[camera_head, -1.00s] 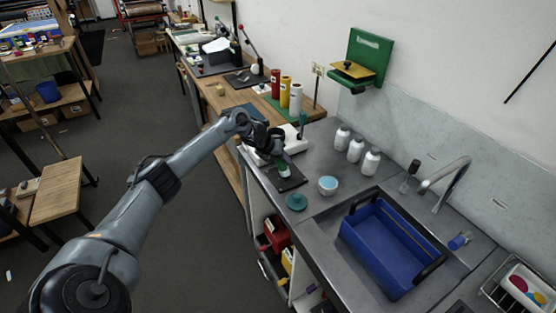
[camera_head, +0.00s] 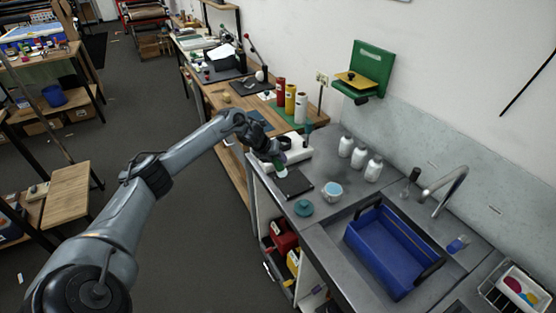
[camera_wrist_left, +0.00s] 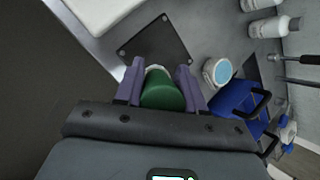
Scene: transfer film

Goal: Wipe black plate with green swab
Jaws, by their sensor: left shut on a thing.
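The black plate (camera_head: 295,184) lies flat on the grey counter beside the white device; it also shows in the left wrist view (camera_wrist_left: 157,40). My left gripper (camera_head: 276,160) is above the plate's far left part. It is shut on the green swab (camera_wrist_left: 162,92), which sits between its two purple fingers in the left wrist view. The swab's pale lower end points at the plate (camera_head: 283,173). Whether it touches the plate, I cannot tell. My right gripper is not in view.
A small white cup with blue contents (camera_head: 331,191) and a teal lid (camera_head: 303,208) stand right of the plate. Several white bottles (camera_head: 358,157) stand behind. A blue crate (camera_head: 352,236) sits in the sink. The white device (camera_head: 297,150) borders the plate.

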